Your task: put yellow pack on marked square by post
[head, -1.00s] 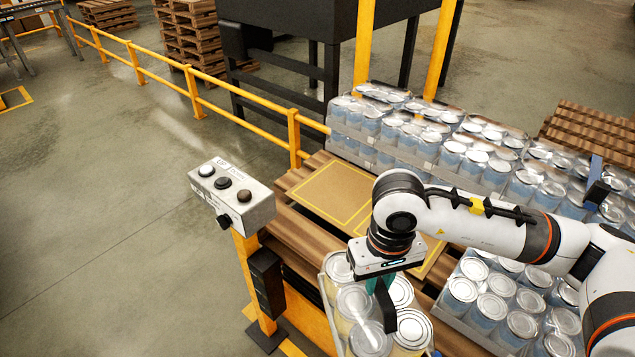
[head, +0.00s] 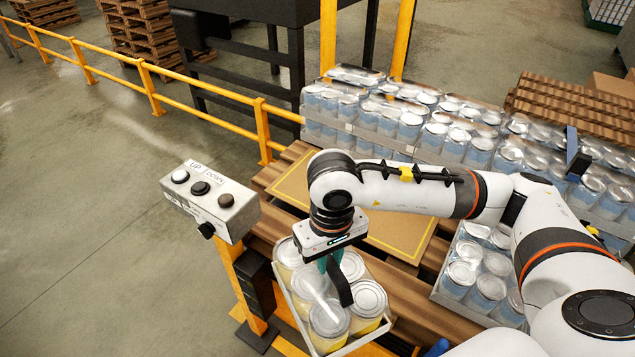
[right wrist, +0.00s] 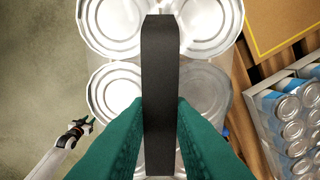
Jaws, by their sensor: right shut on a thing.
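The yellow pack (head: 309,316), a tray of large silver-lidded cans with yellow sides, hangs or rests at the near edge of the pallet; its exact height is unclear. My right gripper (head: 335,268) is shut on the pack's black strap (right wrist: 158,85), above the can lids. In the right wrist view its green fingers (right wrist: 158,130) pinch the strap from both sides. The yellow-lined marked area (head: 290,187) lies on a brown sheet beyond the pack, partly hidden by my right arm. What looks like my left gripper (right wrist: 82,126) is small in the right wrist view.
A control box (head: 211,200) on a yellow post (head: 243,285) stands close left of the pack. Blue can packs (head: 400,122) line the pallet's far side; more (head: 475,275) stand at right. Yellow uprights (head: 328,45) and a railing (head: 150,90) stand behind.

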